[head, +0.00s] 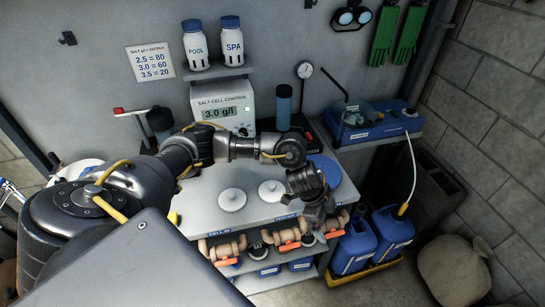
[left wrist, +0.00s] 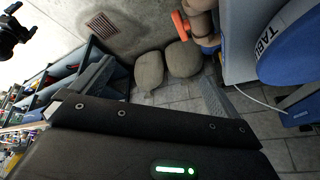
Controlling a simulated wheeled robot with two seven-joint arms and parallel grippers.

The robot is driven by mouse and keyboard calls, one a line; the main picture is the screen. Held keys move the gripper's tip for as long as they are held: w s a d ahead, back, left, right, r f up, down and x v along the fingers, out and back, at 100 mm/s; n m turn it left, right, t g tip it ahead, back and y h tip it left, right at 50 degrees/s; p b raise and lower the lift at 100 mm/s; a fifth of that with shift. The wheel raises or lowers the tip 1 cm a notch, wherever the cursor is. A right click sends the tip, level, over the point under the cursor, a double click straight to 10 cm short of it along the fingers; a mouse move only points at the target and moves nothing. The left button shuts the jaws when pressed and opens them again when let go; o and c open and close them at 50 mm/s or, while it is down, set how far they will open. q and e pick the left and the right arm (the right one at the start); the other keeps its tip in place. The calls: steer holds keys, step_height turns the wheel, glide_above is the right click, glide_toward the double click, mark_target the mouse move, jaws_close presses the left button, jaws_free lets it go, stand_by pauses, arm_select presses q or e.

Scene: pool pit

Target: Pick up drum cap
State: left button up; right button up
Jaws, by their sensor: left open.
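No part is clearly marked as the drum cap. Two white round lids with knobs, the left one (head: 232,199) and the right one (head: 271,190), lie on the grey bench top. A blue round piece (head: 326,168) is at the bench's right end, partly behind my arm. A blue rounded thing lettered "TABL" (left wrist: 288,48) shows at the right of the left wrist view. My left gripper (head: 318,218) is open over the bench's front right edge. Its spread fingers (left wrist: 155,92) show nothing between them. My right gripper is not seen.
Pipes with orange-handled valves (head: 287,247) run along the bench front. Blue drums (head: 354,247) stand in a yellow tray (head: 365,274) to the right, a hose entering one. A sack (head: 453,270) lies beyond. A salt cell control box (head: 222,106) stands at the back.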

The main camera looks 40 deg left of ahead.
mark_target(270, 185)
arm_select(q)
steer(key=a+r+y, duration=0.1)
steer(key=a, duration=0.2)
steer(key=w+a+r+n, duration=0.1)
steer(key=a, duration=0.3)
steer(key=a+r+g+y, duration=0.1)
steer(key=a, duration=0.3)
steer(key=shift+w+a+r+n+y, duration=0.2)
steer(key=shift+a+r+n+y, duration=0.1)
steer(key=shift+r+n, duration=0.1)
steer(key=a+r+n+g+y, duration=0.25)
steer(key=a+r, duration=0.25)
steer(key=a, duration=0.5)
steer(key=shift+n+t+h, duration=0.35)
steer(key=f, duration=0.6)
steer(key=shift+s+a, duration=0.1)
steer(key=shift+s, duration=0.3)
steer(key=shift+s+f, duration=0.15)
steer(key=shift+f, duration=0.1)
steer(key=f+p, duration=0.1)
steer(key=f, duration=0.1)
steer(key=f+p, duration=0.1)
steer(key=shift+s+a+f, duration=0.1)
steer(key=shift+s+f, duration=0.1)
steer(key=shift+f, duration=0.15)
steer(key=shift+w+f, duration=0.1)
steer(key=shift+f, duration=0.45)
steer(key=c, duration=0.8)
steer(key=shift+r, duration=0.15)
